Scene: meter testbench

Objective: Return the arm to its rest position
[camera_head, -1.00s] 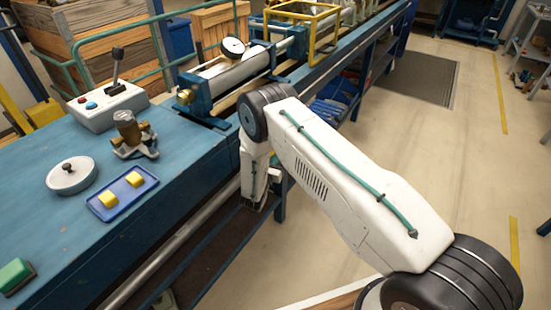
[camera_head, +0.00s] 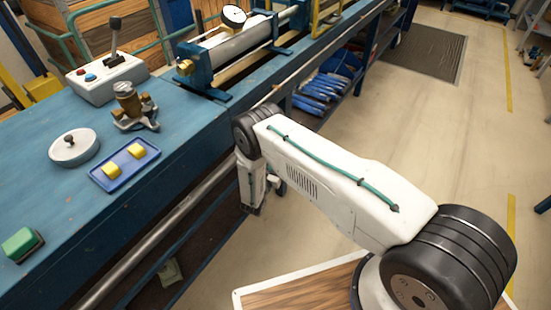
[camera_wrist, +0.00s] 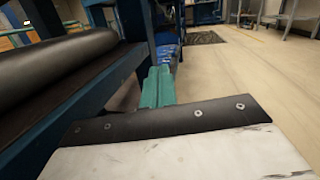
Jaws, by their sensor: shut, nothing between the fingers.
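My white arm reaches across the head view, with its wrist hanging down beside the front edge of the blue bench (camera_head: 205,150). My gripper (camera_head: 251,208) hangs at the end of the wrist, below the bench top, small and partly in shadow. In the wrist view, its teal fingers (camera_wrist: 158,88) are together, with nothing seen between them. They point along the bench side over the floor, apart from the bench objects.
On the bench are a control box (camera_head: 107,78) with a lever, a brass valve (camera_head: 133,105), a round lidded weight (camera_head: 74,147), a blue tray (camera_head: 125,165) with yellow blocks and a green block (camera_head: 21,244). Open floor (camera_head: 420,130) lies right of the bench.

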